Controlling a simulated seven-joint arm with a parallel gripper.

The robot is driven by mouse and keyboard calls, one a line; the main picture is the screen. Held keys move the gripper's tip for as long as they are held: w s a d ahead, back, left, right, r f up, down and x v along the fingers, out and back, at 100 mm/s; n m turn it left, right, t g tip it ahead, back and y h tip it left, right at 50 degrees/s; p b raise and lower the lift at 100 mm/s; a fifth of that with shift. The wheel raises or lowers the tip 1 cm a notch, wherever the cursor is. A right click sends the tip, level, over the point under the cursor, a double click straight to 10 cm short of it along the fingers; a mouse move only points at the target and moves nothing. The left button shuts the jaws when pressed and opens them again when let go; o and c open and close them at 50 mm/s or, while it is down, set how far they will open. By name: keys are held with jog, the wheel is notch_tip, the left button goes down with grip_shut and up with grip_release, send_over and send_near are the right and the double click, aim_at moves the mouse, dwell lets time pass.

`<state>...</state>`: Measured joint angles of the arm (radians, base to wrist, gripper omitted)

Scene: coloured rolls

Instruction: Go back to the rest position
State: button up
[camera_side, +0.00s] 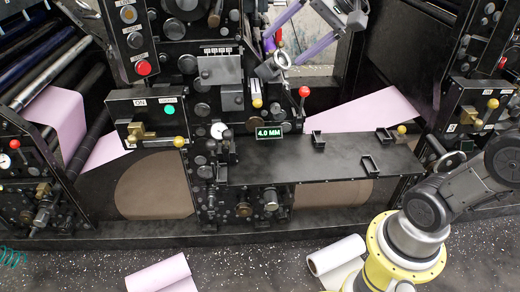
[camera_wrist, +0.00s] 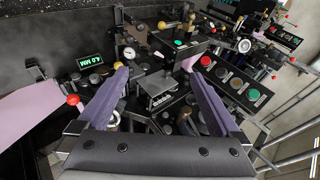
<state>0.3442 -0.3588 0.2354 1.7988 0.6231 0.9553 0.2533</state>
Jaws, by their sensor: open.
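My gripper (camera_side: 285,48) is at the top centre of the side view, in front of the upper part of the machine's centre column. In the wrist view my gripper (camera_wrist: 156,75) shows two purple fingers spread wide apart. Nothing is between them. They point towards the machine's panel of knobs, a grey block (camera_wrist: 156,92) and gauges, and appear apart from it. No marker of a rest position shows in either view.
A black shelf (camera_side: 270,172) with small brackets juts out at centre right. A red-ball lever (camera_side: 304,92) and a lit display (camera_side: 270,134) reading 4.0 MM are below my gripper. A pink roll (camera_side: 158,272) and a white roll (camera_side: 336,256) lie on the speckled floor.

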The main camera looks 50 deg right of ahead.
jog(key=s+a+f+n+g+h, duration=0.1)
jog(key=s+a+f+n, duration=0.2)
jog(key=s, duration=0.4)
jog(key=s+a+f+n, duration=0.2)
jog(key=s+f+n, duration=0.1)
jog(key=s, duration=0.4)
jog(key=s+d+f+n+g+h, duration=0.1)
jog(key=s+d+f+n+h, duration=0.1)
jog(key=s+f, duration=0.3)
jog(key=shift+s+d+f+n+h, duration=0.3)
jog(key=shift+d+f+n, duration=0.35)
jog(key=shift+f+n, duration=0.2)
dwell(0.5)
